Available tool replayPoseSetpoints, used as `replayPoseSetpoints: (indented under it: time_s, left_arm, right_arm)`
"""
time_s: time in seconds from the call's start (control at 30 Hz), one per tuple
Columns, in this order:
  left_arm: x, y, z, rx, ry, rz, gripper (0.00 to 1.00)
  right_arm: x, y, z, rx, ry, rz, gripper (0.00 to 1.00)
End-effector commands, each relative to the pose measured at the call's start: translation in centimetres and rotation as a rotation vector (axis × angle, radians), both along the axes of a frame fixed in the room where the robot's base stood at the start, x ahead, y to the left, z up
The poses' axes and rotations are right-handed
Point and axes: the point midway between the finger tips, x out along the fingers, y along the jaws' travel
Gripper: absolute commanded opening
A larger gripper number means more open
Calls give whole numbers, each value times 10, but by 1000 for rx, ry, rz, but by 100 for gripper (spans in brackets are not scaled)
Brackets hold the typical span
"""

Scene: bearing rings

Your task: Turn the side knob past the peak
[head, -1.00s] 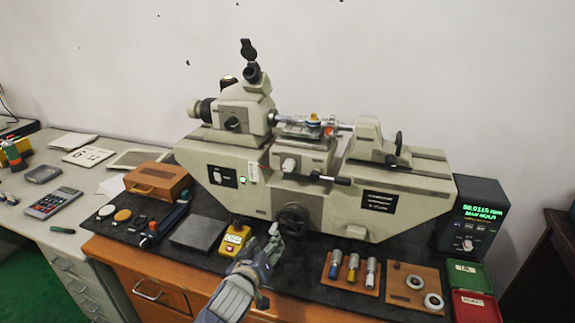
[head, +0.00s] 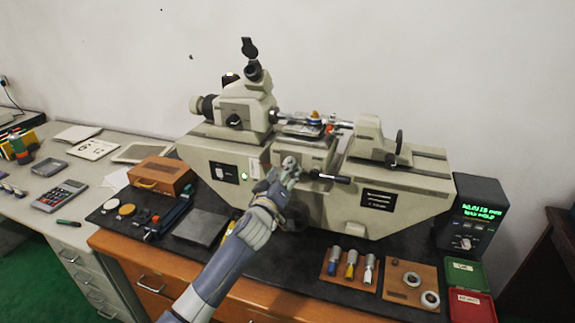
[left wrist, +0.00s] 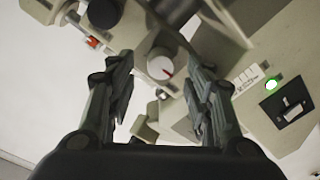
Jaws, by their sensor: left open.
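The side knob (left wrist: 161,66) is a pale round knob with a grey face and a red mark. It sits on the front of the beige measuring machine (head: 410,205). In the left wrist view it shows beyond and between the two open fingers of my left gripper (head: 287,172), with no visible contact. In the head view the gripper is in front of the machine's middle block and mostly hides the knob. The readout box (head: 482,215) at the right shows green text, too blurred to read surely. My right gripper is not in view.
A black lever handle (head: 329,178) sticks out just right of my left gripper. A board with several coloured-handled tools (head: 350,283), a ring board (head: 393,290) and green and red trays (head: 471,305) lie at the front right. A wooden box (head: 160,177) stands left.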

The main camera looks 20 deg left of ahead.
Motion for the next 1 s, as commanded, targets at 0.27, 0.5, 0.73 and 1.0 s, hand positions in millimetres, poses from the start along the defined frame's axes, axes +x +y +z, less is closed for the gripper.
replayPoseSetpoints:
  time_s: [0.27, 0.5, 0.73, 1.0]
  left_arm:
    - [28, 0, 1, 0, 1, 1, 47]
    - [36, 0, 0, 1, 1, 0, 47]
    - [36, 0, 0, 0, 1, -1, 47]
    - [36, 0, 0, 1, 1, 0, 3]
  right_arm:
    - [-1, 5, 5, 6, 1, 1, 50]
    - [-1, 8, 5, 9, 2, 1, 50]
    - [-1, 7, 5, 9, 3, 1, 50]
    - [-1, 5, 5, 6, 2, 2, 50]
